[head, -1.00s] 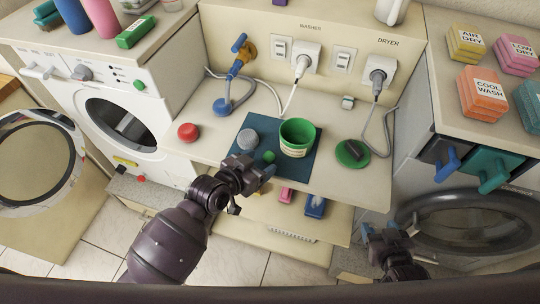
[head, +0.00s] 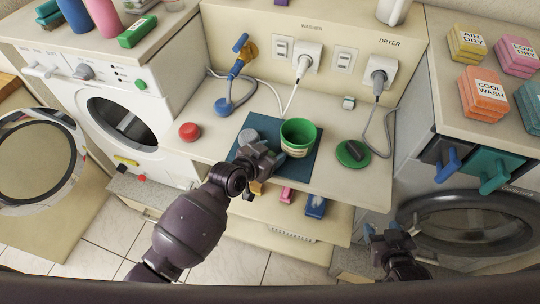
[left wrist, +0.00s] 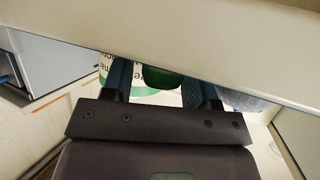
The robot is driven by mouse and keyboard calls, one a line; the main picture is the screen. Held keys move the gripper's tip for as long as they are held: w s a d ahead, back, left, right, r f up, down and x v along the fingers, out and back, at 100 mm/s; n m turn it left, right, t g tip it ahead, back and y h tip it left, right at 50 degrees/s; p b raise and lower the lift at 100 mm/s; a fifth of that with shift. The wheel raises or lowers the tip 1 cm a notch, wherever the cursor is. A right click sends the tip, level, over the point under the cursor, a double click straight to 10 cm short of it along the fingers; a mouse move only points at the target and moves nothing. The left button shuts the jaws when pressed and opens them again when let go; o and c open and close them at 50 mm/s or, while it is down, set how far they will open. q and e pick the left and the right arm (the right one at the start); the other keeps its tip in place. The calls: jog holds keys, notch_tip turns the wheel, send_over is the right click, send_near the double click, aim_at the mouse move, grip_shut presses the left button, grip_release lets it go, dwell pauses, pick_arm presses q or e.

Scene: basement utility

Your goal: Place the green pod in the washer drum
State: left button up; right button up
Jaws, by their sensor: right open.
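The green pod (left wrist: 162,78) shows between the fingers of my left gripper in the left wrist view, with a gap at the left finger. In the head view the gripper hides it. My left gripper (head: 272,160) is open, low over the dark mat (head: 262,122), just left of the green cup (head: 298,137). My right gripper (head: 390,240) is open and empty at the lower right, away from the counter. The washer drum opening (head: 122,122) is at the left, with its round door (head: 38,165) swung open.
A grey ball (head: 247,138) lies on the mat beside my left gripper. A red knob-like object (head: 189,131) and a green disc (head: 352,153) sit on the counter. Cables hang behind. An open drawer with small items (head: 315,207) is below the counter's front edge.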

aim_at(271, 153)
pick_arm(q)
jog(key=c, duration=0.7)
notch_tip(271, 153, up, 20)
jog(key=p, duration=0.2)
jog(key=w+a+r+n+t+y, duration=0.1)
jog(key=a+n+y, duration=0.1)
jog(key=a, duration=0.3)
jog(key=a+r+n+t+y, duration=0.1)
jog(key=a+r+n+y, duration=0.15)
jog(key=a, duration=0.35)
jog(key=s+a+f+n+y, duration=0.1)
jog(key=a+f, duration=0.1)
jog(key=a, duration=0.1)
jog(key=s+a+f+n+y, duration=0.1)
jog(key=s+a+f+y, duration=0.1)
jog(key=a, duration=0.2)
jog(key=s+a+f+n+t+y+b, duration=0.1)
jog(key=a, duration=0.2)
jog(key=shift+s+a+f+n, duration=0.15)
jog(key=shift+s+f+n, duration=0.1)
jog(key=shift+s+f, duration=0.15)
